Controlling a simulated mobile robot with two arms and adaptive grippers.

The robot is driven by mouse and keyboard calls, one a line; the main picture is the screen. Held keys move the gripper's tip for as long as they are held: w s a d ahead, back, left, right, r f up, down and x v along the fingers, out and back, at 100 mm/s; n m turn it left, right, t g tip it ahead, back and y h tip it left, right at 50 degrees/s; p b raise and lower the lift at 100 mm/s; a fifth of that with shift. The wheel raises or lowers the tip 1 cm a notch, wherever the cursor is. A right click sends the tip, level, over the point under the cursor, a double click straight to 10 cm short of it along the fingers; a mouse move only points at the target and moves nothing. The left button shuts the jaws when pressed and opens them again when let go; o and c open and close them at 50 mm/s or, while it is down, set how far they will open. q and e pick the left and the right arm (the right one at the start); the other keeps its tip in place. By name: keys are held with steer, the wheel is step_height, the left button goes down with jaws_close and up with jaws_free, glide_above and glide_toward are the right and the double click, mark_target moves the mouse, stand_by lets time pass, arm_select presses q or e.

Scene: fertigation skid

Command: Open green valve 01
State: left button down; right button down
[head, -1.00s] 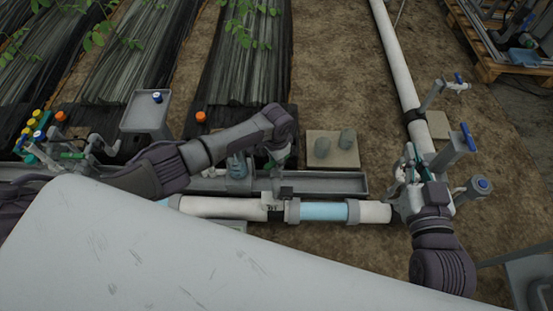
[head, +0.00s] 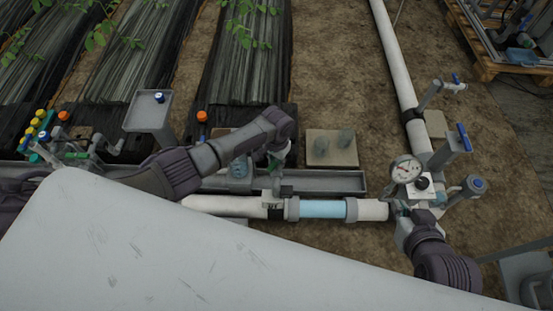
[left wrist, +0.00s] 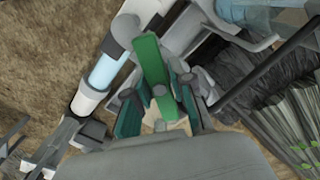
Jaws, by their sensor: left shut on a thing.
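The green valve handle (left wrist: 152,65) fills the middle of the left wrist view as a flat bright green bar, lying at a slant to the white and clear-blue pipe (left wrist: 103,72) beside it. My left gripper (left wrist: 158,108) has its dark green pads on both sides of the bar's near end and is shut on it. In the head view my left gripper (head: 279,168) is above the pipe (head: 322,209), and its wrist hides most of the handle. My right gripper (head: 412,210) is at the pipe's right end, below a round gauge (head: 406,169); its fingers are not clear.
A grey trough (head: 335,183) runs behind the pipe. Blue-handled valves (head: 466,137) stand at the right beside a long white pipe (head: 393,60). A grey post box (head: 150,111) stands at the left. Bare soil (head: 335,60) is open behind.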

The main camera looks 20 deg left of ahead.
arm_select(q)
steer(key=n+p, duration=0.1)
steer(key=n, duration=0.2)
steer(key=shift+r+p, duration=0.1)
steer(key=shift+p, duration=0.2)
steer(key=shift+r+n+p, duration=0.15)
steer(key=shift+n+p, duration=0.55)
steer(key=shift+n, duration=1.2)
steer(key=shift+f+n, duration=0.2)
steer(key=shift+n, duration=0.3)
steer(key=c, duration=0.9)
jaws_free()
steer(key=shift+c, duration=0.2)
arm_select(e)
steer(key=s+d+f+g+h, duration=0.1)
steer(key=s+d+f+g, duration=0.1)
steer(key=s+g, duration=0.3)
steer(key=s+d, duration=0.1)
steer(key=s, duration=0.3)
steer(key=shift+s+f+g, duration=0.15)
steer(key=shift+s+g, duration=0.2)
steer(key=shift+g, duration=0.05)
